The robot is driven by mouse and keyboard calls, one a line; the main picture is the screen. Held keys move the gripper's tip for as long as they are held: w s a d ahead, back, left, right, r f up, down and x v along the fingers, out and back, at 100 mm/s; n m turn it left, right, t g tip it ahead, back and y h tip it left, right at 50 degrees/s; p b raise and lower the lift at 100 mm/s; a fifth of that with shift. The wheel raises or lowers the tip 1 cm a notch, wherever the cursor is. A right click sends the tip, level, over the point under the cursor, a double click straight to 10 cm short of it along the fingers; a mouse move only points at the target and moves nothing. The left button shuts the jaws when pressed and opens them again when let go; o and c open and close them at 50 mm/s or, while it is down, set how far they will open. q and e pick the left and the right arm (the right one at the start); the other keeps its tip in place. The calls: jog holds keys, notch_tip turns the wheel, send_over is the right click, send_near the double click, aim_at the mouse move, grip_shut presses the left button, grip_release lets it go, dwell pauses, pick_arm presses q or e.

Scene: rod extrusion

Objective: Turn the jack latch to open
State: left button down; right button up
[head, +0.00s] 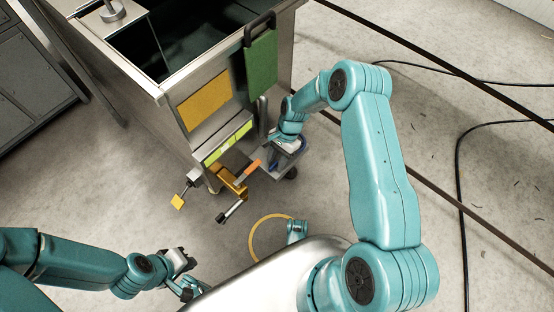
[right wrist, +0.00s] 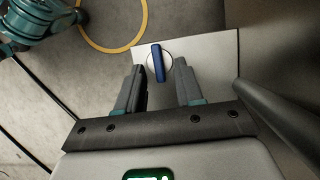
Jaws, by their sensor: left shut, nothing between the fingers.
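The latch, a blue bar (right wrist: 157,62) on a round pale base, sits on a light grey plate (right wrist: 205,50) in the right wrist view. My right gripper (right wrist: 160,72) is open, with one finger on each side of the latch's near end. I cannot tell whether either finger touches it. In the head view my right gripper (head: 287,146) reaches down to a small grey plate beside the metal cart, and it mostly hides the latch. My left gripper (head: 190,286) is shut and empty, low over the floor at the bottom left, far from the latch.
The metal cart (head: 130,75) has a yellow panel (head: 204,100), a green panel (head: 262,66) and a black handle. A yellow clamp-like part (head: 232,182) sticks out from its front. A yellow hose (head: 255,232) lies on the floor. Black cables (head: 458,165) run at right.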

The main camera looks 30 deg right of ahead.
grip_shut()
